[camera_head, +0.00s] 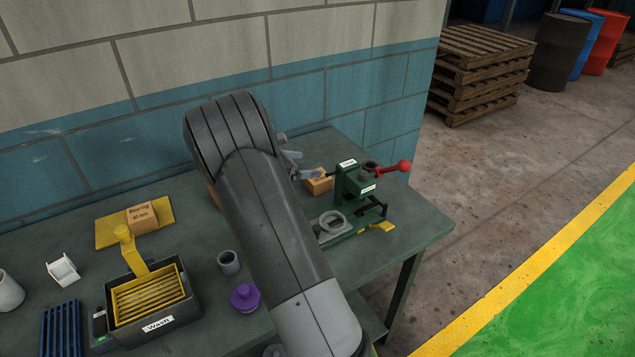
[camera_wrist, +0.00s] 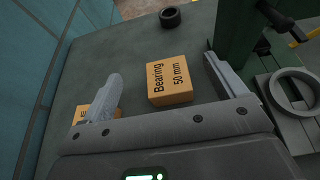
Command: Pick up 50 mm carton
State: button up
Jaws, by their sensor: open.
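The 50 mm carton (camera_wrist: 170,82) is a small orange-tan box labelled "Bearing 50 mm". In the wrist view it sits on the bench between and beyond my fingers, with visible room on both sides. In the head view the carton (camera_head: 319,185) lies just left of the green press, partly behind my gripper. My gripper (camera_wrist: 163,68) is open and empty. In the head view my gripper (camera_head: 297,165) shows only in part beyond my arm, close to the carton. I cannot tell how high it is above the carton.
The green press (camera_head: 352,188) with a red-knobbed lever stands close right of the carton. Another carton (camera_wrist: 97,108) is partly hidden by my left finger. A dark ring (camera_wrist: 170,17) lies beyond. A 40 mm carton (camera_head: 142,217) sits on a yellow mat (camera_head: 109,232). The wall runs behind.

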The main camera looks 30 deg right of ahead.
aim_at(316, 180)
notch_tip(316, 180, down, 6)
jog(key=shift+r, duration=0.1)
jog(key=x, duration=0.5)
jog(key=shift+f, duration=0.2)
jog(key=c, duration=1.3)
jog(key=shift+o, duration=0.2)
jog(key=shift+r, duration=0.1)
